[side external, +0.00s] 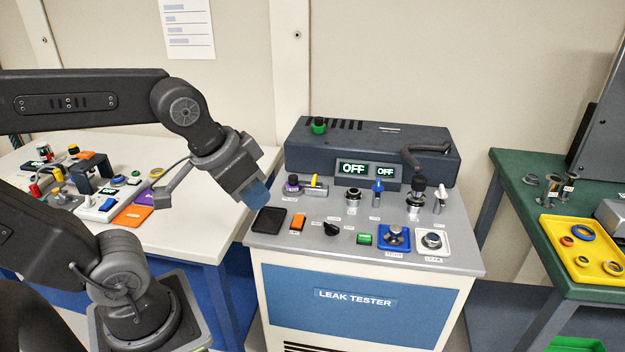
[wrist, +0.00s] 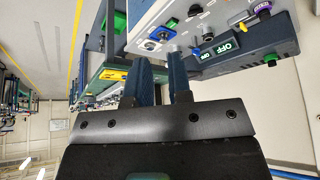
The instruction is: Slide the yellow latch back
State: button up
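The yellow latch (side external: 313,181) is a small piece on a pale bar at the left rear of the leak tester's grey top, just right of a dark knob with a purple part (side external: 292,183). In the wrist view a small yellow patch (wrist: 241,27) near the OFF display is probably the same latch, tiny and partly hidden. My gripper (side external: 258,194) hangs in the air at the left of the tester top, apart from the latch. In the wrist view its two blue fingers (wrist: 160,75) stand apart with nothing seen between them.
The leak tester's top (side external: 340,212) also carries a black pad (side external: 269,220), an orange switch (side external: 298,222), a blue lever (side external: 377,190) and several other controls. A dark housing (side external: 440,165) with two OFF displays stands behind. A white table (side external: 225,190) is left, a green bench (side external: 520,180) right.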

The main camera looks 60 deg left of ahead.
jog(key=o, duration=0.3)
jog(key=w+a+r+n+g, duration=0.1)
jog(key=w+a+r+n, duration=0.1)
jog(key=w, duration=0.7)
jog(key=shift+a+r+y, duration=0.3)
jog(key=shift+a+r, duration=0.45)
jog(key=shift+a, duration=0.15)
jog(key=n+g, duration=0.4)
jog(key=n, duration=0.3)
send_over(315, 177)
notch_tip(315, 177, down, 11)
notch_tip(315, 177, down, 14)
jog(key=shift+r, duration=0.25)
grip_shut()
